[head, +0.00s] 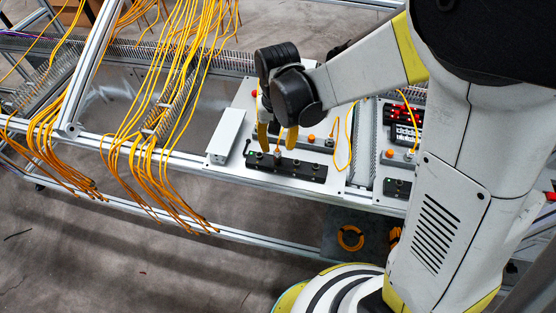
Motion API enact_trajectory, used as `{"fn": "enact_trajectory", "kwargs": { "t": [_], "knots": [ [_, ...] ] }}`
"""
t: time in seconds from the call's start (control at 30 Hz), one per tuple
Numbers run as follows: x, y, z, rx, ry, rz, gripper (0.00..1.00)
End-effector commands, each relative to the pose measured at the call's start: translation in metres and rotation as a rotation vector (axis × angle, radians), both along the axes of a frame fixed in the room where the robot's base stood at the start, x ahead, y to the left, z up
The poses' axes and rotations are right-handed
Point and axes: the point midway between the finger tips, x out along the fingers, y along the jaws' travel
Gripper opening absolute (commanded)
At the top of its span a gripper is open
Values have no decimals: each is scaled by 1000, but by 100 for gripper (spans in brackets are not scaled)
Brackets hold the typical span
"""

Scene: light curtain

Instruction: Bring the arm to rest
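My arm reaches from the right of the head view over the rack toward a white panel (235,150). My gripper (277,138), with yellow fingers, points down at the panel, just above or at a black connector block (285,168). The two fingers look spread apart. A small metal connector (277,154) shows between or just behind the fingertips. I cannot tell whether the fingers touch it.
Bundles of yellow cables (165,110) hang over the aluminium frame (190,162) at the left. A second panel with a black device (405,125) is beside my arm. A yellow cable (347,150) loops between the panels. Orange rings (350,238) lie below.

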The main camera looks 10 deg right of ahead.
Motion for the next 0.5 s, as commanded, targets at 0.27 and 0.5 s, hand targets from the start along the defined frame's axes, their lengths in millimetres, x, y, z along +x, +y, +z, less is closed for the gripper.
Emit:
{"fn": "enact_trajectory", "kwargs": {
  "t": [0.27, 0.5],
  "knots": [
    [0, 0, -33, 0, 0, -1, 38],
    [0, 0, -37, 0, 0, -1, 38]
  ]
}}
